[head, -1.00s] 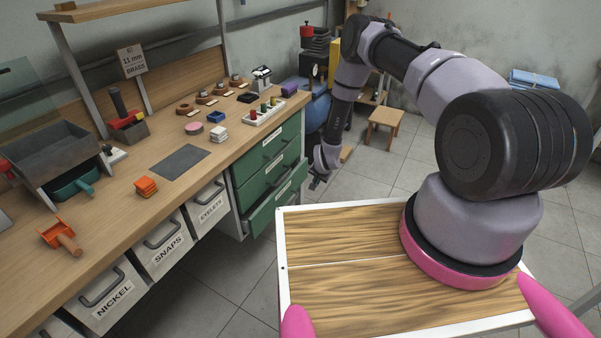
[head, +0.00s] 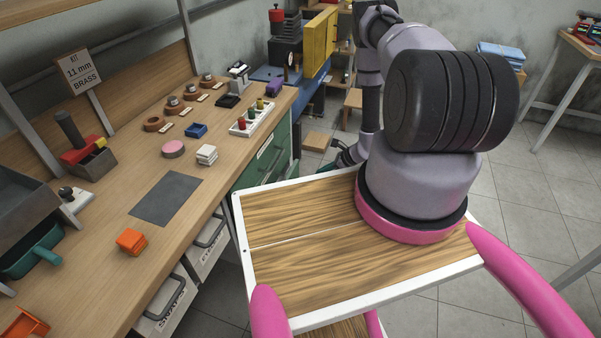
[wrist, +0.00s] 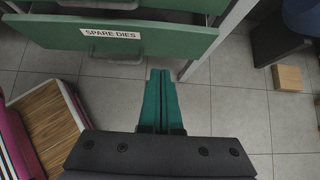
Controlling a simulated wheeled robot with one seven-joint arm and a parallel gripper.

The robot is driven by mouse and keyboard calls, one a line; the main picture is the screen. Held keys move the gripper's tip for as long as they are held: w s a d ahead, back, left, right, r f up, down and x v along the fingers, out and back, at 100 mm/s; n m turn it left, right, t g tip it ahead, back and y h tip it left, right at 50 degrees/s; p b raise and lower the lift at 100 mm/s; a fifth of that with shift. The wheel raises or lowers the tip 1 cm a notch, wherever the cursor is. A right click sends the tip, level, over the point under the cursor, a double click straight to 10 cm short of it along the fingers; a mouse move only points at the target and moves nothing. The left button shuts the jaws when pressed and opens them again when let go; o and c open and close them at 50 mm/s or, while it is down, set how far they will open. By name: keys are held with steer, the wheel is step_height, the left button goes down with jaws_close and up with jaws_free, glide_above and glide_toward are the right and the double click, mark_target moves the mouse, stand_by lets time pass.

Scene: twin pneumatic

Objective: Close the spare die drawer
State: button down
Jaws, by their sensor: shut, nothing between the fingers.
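The spare die drawer (wrist: 60,35) is at the upper left of the wrist view, a green front with a white "SPARE DIES" label (wrist: 110,33). A dark handle (wrist: 118,60) shows below the label. My gripper (wrist: 161,76) has its teal fingers together with nothing between them. In the picture the fingertips lie just below the drawer's right part; I cannot tell whether they touch it. In the head view the green drawer cabinet (head: 268,158) shows at the bench's far end, but its lowest drawer is hidden behind my wooden top.
A grey cabinet leg (wrist: 215,40) stands right of the drawer. A wooden block (wrist: 287,77) lies on the tiled floor. The workbench (head: 110,235) runs along the left, with a white rack (head: 252,119) near its far end. Open floor (head: 520,220) lies to the right.

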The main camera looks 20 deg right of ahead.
steer(key=w+a+r+x, duration=0.1)
steer(key=r+x, duration=0.1)
steer(key=x, duration=1)
steer(key=shift+a, duration=0.45)
steer(key=shift+w, duration=0.15)
steer(key=shift+w+a, duration=0.7)
steer(key=shift+a, duration=0.25)
steer(key=shift+w+a, duration=0.7)
steer(key=shift+a, duration=0.25)
